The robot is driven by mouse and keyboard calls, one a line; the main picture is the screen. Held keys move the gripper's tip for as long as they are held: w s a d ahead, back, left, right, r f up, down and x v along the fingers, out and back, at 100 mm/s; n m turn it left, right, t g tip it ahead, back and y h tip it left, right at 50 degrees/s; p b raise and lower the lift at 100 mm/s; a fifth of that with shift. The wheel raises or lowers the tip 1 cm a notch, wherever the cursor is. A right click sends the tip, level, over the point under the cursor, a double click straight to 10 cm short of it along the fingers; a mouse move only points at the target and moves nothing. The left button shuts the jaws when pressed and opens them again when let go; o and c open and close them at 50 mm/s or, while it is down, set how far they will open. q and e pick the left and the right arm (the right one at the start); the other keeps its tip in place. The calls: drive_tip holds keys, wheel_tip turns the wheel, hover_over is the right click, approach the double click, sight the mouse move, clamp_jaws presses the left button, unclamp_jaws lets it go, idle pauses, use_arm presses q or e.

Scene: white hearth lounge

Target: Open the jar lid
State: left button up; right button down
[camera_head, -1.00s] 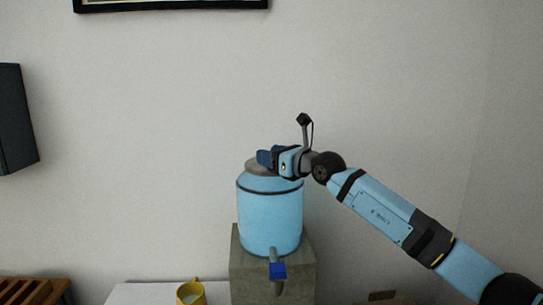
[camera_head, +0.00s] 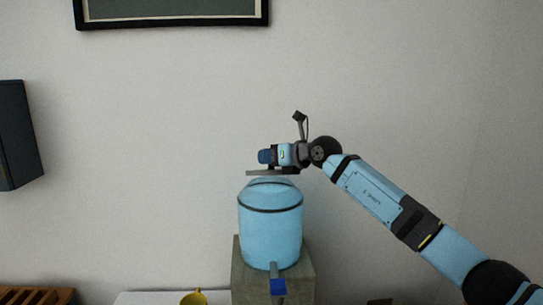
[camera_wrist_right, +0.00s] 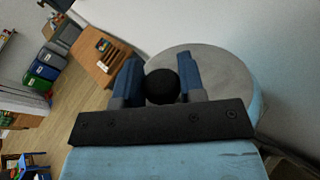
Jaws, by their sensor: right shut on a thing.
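The jar (camera_head: 270,228) is a light blue cylinder with a dark band near its shoulder, upright on a grey block. Its flat grey lid (camera_head: 262,173) is above the jar with a small gap at the left. My right gripper (camera_head: 266,157) is above the jar and shut on the lid's knob. In the right wrist view, the black knob (camera_wrist_right: 162,87) is between my two blue fingers, and the grey lid (camera_wrist_right: 222,77) spreads behind them. Part of the jar's blue side (camera_wrist_right: 257,104) shows at the lid's right edge. My left gripper is not in view.
The grey block (camera_head: 299,286) stands close to the wall. A grey piece with a blue end (camera_head: 278,286) sticks out below the jar's front. A yellow cup (camera_head: 194,298) is on a white surface (camera_head: 150,298) at lower left.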

drive_tip(key=shift+w+r+m+g+h+p, duration=0.3)
drive_tip(key=shift+w+r+m+g+p, duration=0.25)
drive_tip(key=shift+w+r+p, duration=0.3)
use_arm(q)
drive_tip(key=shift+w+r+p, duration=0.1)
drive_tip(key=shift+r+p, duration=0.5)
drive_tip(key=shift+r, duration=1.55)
use_arm(e)
drive_tip(key=shift+w+r+m+g, duration=0.25)
drive_tip(key=shift+w+g, duration=0.1)
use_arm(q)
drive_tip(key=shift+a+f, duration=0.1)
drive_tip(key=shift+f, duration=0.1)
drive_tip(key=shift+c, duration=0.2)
